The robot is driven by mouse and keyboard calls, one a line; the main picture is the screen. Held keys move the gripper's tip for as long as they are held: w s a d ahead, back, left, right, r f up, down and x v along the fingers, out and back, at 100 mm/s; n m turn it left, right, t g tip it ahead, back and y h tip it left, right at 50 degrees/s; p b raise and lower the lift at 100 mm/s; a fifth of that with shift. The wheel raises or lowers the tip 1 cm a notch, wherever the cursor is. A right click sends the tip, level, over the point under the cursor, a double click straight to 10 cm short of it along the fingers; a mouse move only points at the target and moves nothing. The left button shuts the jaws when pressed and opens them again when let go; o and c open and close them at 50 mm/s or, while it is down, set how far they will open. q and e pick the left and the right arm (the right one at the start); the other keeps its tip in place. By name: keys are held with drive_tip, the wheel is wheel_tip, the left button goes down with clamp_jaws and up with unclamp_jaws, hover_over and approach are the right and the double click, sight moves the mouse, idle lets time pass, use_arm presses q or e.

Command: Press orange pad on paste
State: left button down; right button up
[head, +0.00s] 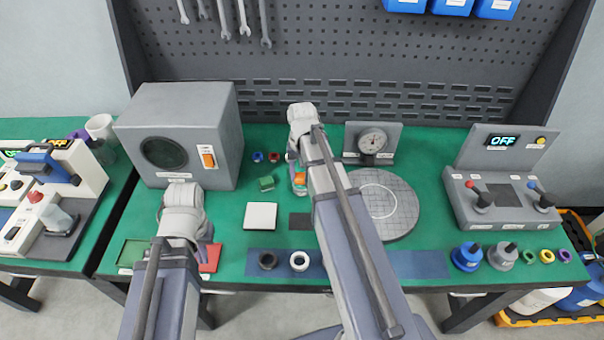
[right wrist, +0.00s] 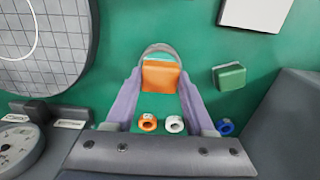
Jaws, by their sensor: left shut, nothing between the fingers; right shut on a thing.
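The orange pad (right wrist: 160,75) is a small block between the purple fingertips of my right gripper (right wrist: 160,84). In the head view, the orange pad (head: 299,179) shows beside my right wrist, and the right gripper (head: 296,172) is partly hidden by the arm. It is over the green mat, left of the round grid plate. My left gripper (head: 207,238) is shut and empty near the red square (head: 211,259) at the front left. I cannot make out any paste in either view. Whether the pad touches the surface below cannot be told.
A green block (head: 266,184) and a white square (head: 260,216) lie left of my right arm. A grey box (head: 185,135) stands at the back left. A dial gauge (head: 373,141) and the round plate (head: 386,204) are to the right. Small rings (right wrist: 174,124) lie behind.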

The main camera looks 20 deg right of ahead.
drive_tip(key=shift+r+p, duration=2.95)
drive_tip(key=shift+r, duration=0.3)
